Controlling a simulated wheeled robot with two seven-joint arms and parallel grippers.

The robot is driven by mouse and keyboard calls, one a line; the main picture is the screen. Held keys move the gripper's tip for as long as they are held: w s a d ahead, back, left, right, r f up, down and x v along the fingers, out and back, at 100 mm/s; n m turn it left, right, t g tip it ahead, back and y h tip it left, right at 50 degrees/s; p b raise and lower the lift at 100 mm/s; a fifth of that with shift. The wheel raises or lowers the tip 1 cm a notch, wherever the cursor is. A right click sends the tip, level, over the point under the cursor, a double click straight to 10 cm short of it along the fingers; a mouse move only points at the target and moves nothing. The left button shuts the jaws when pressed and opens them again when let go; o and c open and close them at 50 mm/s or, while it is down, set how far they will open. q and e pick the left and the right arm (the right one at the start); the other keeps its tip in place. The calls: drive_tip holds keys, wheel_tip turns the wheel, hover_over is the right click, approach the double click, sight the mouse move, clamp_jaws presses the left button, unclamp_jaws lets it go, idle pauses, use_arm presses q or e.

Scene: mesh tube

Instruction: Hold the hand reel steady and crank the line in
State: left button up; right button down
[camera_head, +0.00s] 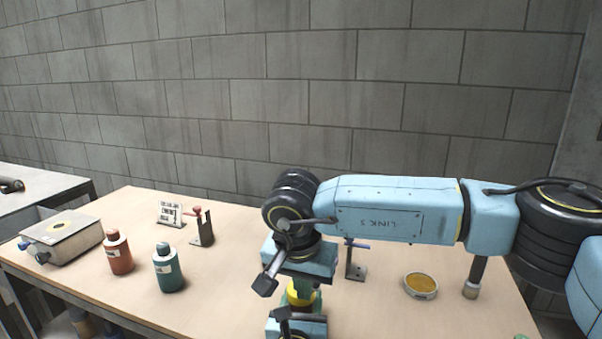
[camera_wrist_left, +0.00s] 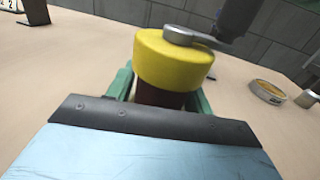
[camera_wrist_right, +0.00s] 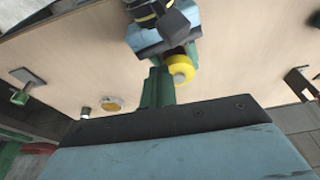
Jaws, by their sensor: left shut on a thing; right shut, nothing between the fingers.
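The hand reel shows in the left wrist view as a yellow drum (camera_wrist_left: 172,60) with a grey crank arm (camera_wrist_left: 195,38) on top. My left gripper (camera_wrist_left: 158,92) is shut on the dark reddish grip under the drum. In the head view the drum (camera_head: 302,298) is partly hidden under my right gripper (camera_head: 299,285), which is shut and close to it. In the right wrist view the right fingers (camera_wrist_right: 159,87) are beside the drum (camera_wrist_right: 182,70). Whether they touch the crank is hidden.
A round tin (camera_head: 421,285) and a blue-levered stand (camera_head: 355,262) are at right.

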drive_tip(key=shift+w+a, duration=0.1)
drive_tip(key=shift+w, duration=0.5)
idle(0.9)
drive_tip(key=shift+a, duration=0.45)
drive_tip(key=shift+w+a, duration=0.2)
drive_tip(key=shift+a, duration=0.35)
drive_tip(key=shift+w+a, duration=0.15)
drive_tip(key=shift+a, duration=0.35)
drive_tip(key=shift+w+a, duration=0.2)
drive_tip(key=shift+s, duration=0.1)
idle(0.4)
drive_tip(key=w+v, duration=0.1)
drive_tip(key=v, duration=0.5)
idle(0.4)
